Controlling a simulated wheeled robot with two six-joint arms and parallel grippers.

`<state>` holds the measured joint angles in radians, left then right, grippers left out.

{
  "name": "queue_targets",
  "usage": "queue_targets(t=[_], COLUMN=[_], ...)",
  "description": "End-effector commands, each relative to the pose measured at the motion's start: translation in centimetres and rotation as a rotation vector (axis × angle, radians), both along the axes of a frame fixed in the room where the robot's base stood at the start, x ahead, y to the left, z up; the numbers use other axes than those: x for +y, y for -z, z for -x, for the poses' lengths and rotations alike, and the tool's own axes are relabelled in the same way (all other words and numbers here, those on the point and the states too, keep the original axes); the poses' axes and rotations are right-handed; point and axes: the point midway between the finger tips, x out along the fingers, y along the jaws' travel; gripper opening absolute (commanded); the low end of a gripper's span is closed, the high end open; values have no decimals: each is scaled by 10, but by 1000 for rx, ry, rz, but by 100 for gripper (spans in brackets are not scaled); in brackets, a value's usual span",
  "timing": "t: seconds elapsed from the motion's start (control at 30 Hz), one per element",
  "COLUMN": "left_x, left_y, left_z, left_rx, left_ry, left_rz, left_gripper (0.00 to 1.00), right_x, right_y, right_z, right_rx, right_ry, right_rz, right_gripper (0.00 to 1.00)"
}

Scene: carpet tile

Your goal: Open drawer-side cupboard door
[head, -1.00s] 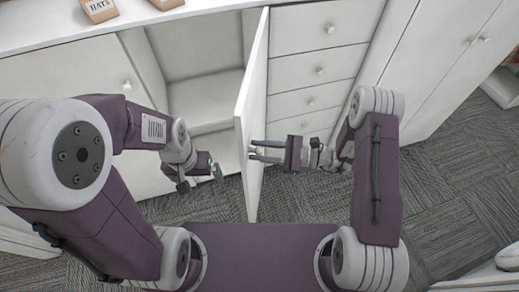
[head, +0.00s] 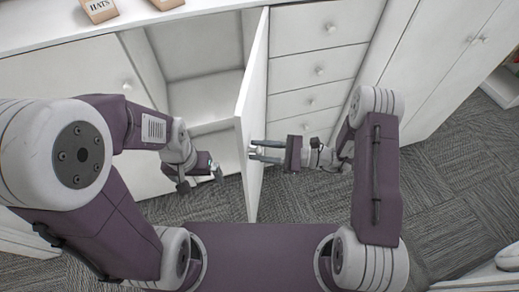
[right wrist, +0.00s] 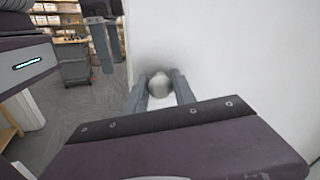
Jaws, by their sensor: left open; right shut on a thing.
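The drawer-side cupboard door (head: 254,95) stands swung out from the white cabinet, seen nearly edge-on in the head view. The open compartment (head: 205,98) with a shelf shows to its left. My right gripper (head: 252,151) is at the door's drawer-side face, its fingers shut on the round door knob (right wrist: 159,86), which shows between the fingertips in the right wrist view. The door face (right wrist: 225,60) fills the right of that view. My left gripper (head: 202,180) is open and empty, left of the door and in front of the compartment.
A column of drawers (head: 315,70) with small knobs is right of the door. A closed cupboard door (head: 85,75) is at the left. Labelled boxes (head: 99,9) sit on the cabinet top. Grey carpet (head: 440,190) is clear at the right.

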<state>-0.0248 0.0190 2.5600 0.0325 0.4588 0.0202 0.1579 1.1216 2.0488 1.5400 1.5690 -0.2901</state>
Motion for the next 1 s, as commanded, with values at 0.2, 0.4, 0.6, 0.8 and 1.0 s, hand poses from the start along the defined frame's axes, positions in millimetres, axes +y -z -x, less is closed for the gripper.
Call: queue_targets(t=[0.2,0.4,0.6,0.8,1.0], left_x=[0,0,0,0,0], left_y=[9,26,32,31,31], left_z=[0,0,0,0,0], left_rx=[0,0,0,0,0], left_ry=[0,0,0,0,0], left_rz=[0,0,0,0,0], left_gripper=[100,100,100,100,100], right_x=[-24,-74,-100,-102,-102], right_y=[-1,1,-1,-2,-2], right_z=[-4,-6,-6,-6,-6], right_rx=[-11,-14,-6,-3,-3], right_ry=[-39,-139,-195,-201,-201], right_rz=[-13,-10,-5,-3,-3], right_gripper=[0,0,0,0,51])
